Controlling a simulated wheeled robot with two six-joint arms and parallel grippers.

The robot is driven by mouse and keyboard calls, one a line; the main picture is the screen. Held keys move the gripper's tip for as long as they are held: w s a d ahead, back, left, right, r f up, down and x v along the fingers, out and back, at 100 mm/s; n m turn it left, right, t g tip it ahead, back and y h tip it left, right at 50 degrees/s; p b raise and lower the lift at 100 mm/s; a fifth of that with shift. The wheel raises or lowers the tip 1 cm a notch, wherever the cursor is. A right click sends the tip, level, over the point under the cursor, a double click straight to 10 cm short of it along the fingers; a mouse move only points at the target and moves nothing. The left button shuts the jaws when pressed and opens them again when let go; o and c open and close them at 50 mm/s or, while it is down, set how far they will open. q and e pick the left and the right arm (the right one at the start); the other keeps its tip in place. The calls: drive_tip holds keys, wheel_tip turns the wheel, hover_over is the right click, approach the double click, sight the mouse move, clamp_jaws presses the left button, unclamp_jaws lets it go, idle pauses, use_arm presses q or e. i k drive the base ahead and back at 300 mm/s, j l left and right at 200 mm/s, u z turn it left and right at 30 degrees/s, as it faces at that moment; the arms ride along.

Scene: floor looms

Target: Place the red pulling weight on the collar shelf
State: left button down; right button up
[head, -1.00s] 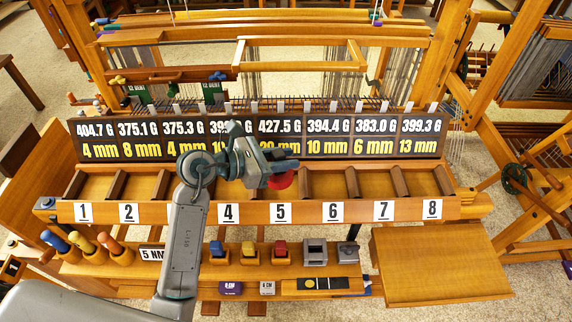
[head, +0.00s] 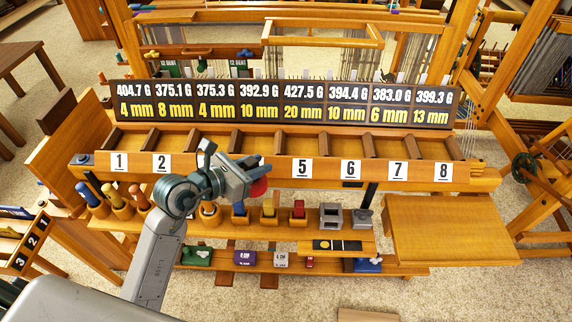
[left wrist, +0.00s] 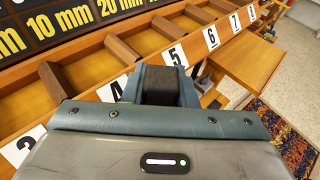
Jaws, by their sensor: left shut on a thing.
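My left gripper (head: 256,173) is shut on a red weight (head: 260,187), whose rounded red end shows below and beside the fingers in the head view. It hangs in front of the numbered rail (head: 225,168), hiding labels 3 and 4. In the left wrist view the gripper's dark finger pad (left wrist: 161,86) shows beside the rail, but the weight is hidden. Below the rail, a narrow wooden shelf (head: 330,232) carries blue, yellow and red pieces in wooden holders and grey blocks. I cannot tell which shelf is the collar shelf. My right gripper is not in view.
A divided tray (head: 330,142) lies behind the rail, under a black board (head: 280,103) of weights and sizes. Wooden-handled tools (head: 112,195) stand at left. A lower shelf (head: 330,265) holds small boxes. A bare wooden panel (head: 445,225) juts out at right.

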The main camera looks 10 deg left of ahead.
sight(452, 230)
drive_tip(key=i+l+z, duration=0.2)
drive_tip(key=l, duration=0.15)
drive_tip(key=l+z, duration=0.2)
drive_tip(key=l, duration=0.2)
drive_tip(key=i+l+z, duration=0.15)
drive_tip(key=l, duration=0.2)
drive_tip(key=i+l+z, duration=0.2)
drive_tip(key=k+l, duration=0.05)
drive_tip(key=l, duration=0.05)
